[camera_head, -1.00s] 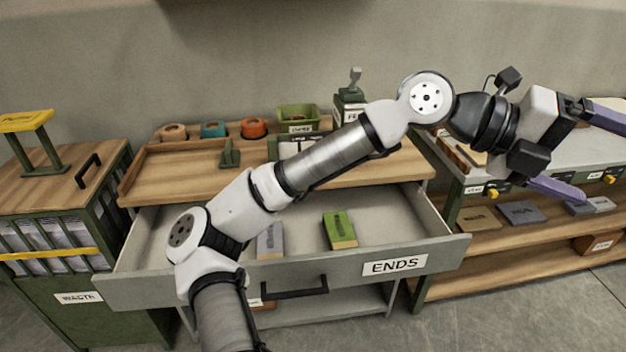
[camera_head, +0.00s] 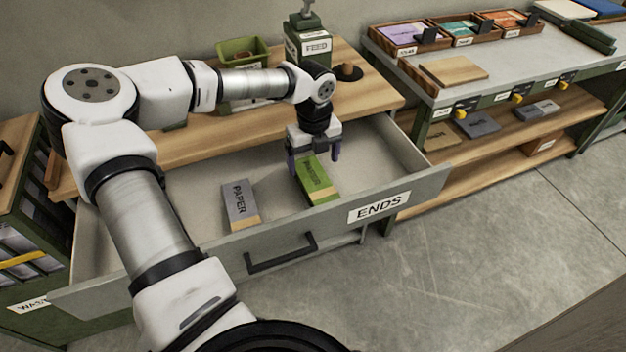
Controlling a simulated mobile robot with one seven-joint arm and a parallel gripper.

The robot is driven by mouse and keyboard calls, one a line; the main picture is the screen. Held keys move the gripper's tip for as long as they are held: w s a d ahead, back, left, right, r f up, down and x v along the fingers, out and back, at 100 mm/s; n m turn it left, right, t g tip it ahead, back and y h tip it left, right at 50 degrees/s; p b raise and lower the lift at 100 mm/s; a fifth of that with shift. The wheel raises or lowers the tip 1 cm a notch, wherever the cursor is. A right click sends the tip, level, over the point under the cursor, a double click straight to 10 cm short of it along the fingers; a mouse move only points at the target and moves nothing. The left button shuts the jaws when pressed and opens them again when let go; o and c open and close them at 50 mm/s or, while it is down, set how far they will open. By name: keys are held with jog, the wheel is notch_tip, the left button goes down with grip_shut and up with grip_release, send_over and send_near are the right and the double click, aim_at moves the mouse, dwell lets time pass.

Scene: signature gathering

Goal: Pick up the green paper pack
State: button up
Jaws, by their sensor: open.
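The green paper pack (camera_head: 318,183) lies flat in the open drawer labelled ENDS (camera_head: 374,211), right of the drawer's middle. It has a tan band at its near end. My gripper (camera_head: 313,168) points down over the pack's far end. Its purple fingers are spread, one at each side of the pack. I cannot tell whether the fingers touch it. The far end of the pack is partly hidden by my gripper.
A grey paper pack (camera_head: 239,203) lies left of the green one in the same drawer. The green FEED stand (camera_head: 307,44) and a green bin (camera_head: 243,52) are on the counter behind. A shelf unit (camera_head: 478,95) with trays stands at the right.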

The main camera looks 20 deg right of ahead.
aim_at(316, 181)
notch_tip(316, 181, down, 3)
jog(key=f+p, duration=0.1)
jog(key=f, duration=0.1)
jog(key=f+p, duration=0.1)
jog(key=f, duration=0.1)
jog(key=shift+w+d, duration=0.1)
jog(key=shift+d, duration=0.3)
jog(key=shift+f, duration=0.65)
jog(key=c, duration=1.3)
jog(key=shift+r, duration=0.1)
